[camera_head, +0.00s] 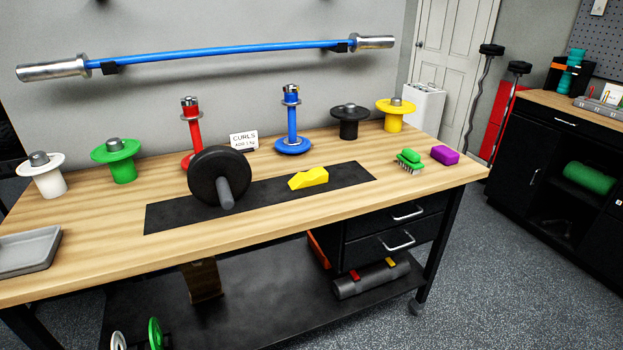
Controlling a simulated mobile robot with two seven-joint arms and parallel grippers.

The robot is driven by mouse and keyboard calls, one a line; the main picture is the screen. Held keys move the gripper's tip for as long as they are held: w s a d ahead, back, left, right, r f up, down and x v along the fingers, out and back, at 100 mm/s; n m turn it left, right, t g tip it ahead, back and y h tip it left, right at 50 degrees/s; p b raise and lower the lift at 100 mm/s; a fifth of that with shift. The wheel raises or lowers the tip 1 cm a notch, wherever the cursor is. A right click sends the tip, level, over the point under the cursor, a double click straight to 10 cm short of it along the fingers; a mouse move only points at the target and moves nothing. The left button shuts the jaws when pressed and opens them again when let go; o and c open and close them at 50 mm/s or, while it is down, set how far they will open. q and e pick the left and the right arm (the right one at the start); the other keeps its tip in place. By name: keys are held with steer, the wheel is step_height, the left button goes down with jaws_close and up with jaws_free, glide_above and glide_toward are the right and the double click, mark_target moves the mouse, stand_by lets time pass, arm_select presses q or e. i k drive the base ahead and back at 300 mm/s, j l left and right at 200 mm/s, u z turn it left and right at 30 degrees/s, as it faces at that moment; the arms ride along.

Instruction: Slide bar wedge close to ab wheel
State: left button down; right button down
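The bar wedge (308,179) is a small yellow block with a sloped top. It lies on the black mat (347,179) on the wooden workbench, right of the ab wheel. The ab wheel (218,174) is a black wheel with a grey handle pointing to the front. It stands upright on the left half of the mat and hides part of it. A clear gap of bare mat lies between the wheel and the wedge. Neither of my grippers shows in the head view.
Red (192,133) and blue (291,124) posts stand behind the mat, with a "CURLS" card (244,141) between them. White, green, black and yellow flanged holders line the back. A green brush (409,161) and purple block (445,155) are at right, a grey tray (29,251) at left.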

mark_target(318, 175)
steer(key=i+l+u, duration=0.1)
steer(key=u, duration=0.85)
steer(key=i+l+u, duration=0.1)
steer(key=l+u, duration=0.55)
steer(key=l, duration=0.15)
steer(key=l+u, duration=0.2)
steer(key=l, duration=0.7)
steer(key=i, duration=0.05)
